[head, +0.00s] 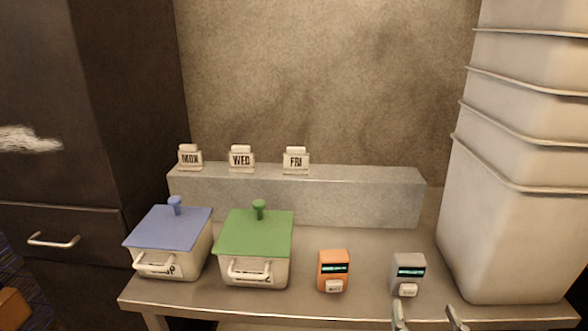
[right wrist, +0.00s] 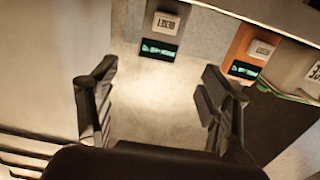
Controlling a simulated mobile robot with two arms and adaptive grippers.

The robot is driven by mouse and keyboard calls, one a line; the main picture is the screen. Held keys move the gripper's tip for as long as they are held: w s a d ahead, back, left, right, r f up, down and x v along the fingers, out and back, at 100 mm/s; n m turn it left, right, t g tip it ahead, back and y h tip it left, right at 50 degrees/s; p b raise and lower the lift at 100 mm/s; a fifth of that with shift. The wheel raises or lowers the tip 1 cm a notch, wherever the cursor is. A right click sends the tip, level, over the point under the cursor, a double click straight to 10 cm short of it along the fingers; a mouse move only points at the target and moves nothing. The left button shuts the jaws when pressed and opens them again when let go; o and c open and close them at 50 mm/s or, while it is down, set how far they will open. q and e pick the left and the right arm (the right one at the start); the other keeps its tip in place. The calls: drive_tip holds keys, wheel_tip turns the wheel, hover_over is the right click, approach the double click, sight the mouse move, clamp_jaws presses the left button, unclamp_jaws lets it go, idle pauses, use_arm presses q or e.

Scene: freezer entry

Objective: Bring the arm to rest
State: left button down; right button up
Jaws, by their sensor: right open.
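My right gripper (head: 428,317) shows at the bottom edge of the head view, only its two fingertips in sight. It is at the front edge of the table, in front of and a little right of the grey device (head: 408,274). In the right wrist view its two fingers (right wrist: 158,100) are spread wide with nothing between them. The grey device with a lit display also shows there (right wrist: 160,38), beyond the fingers and apart from them. My left gripper is in neither view.
An orange device (head: 333,271), a green-lidded box (head: 256,235) and a blue-lidded box (head: 172,230) stand on the table (head: 300,306). Behind them, a grey ledge (head: 330,200) carries MON, WED and FRI tags. Stacked white bins (head: 510,230) stand at right; a dark cabinet (head: 60,120) is left.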

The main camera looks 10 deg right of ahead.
drive_tip(key=s+a+f+n+g+y, duration=0.3)
drive_tip(key=f+g, duration=0.4)
drive_tip(key=f, duration=0.6)
drive_tip(key=s+a+f+n+g+y, duration=0.1)
drive_tip(key=s+a+f+g, duration=0.25)
drive_tip(key=s, duration=0.25)
drive_tip(key=s+a+f+n+g, duration=0.1)
drive_tip(key=s+a+f+g, duration=0.2)
drive_tip(key=s+f+g, duration=0.15)
drive_tip(key=s+p+x, duration=0.1)
drive_tip(key=s+x, duration=0.1)
drive_tip(key=x, duration=0.8)
drive_tip(key=s+f+x, duration=0.1)
drive_tip(key=s+x, duration=0.1)
drive_tip(key=x, duration=0.8)
drive_tip(key=s+d+f, duration=0.1)
drive_tip(key=s+f, duration=0.8)
drive_tip(key=s+d+f+g+p, duration=0.1)
drive_tip(key=s+d+f, duration=0.1)
drive_tip(key=s+f, duration=0.8)
drive_tip(key=shift+d+f, duration=0.25)
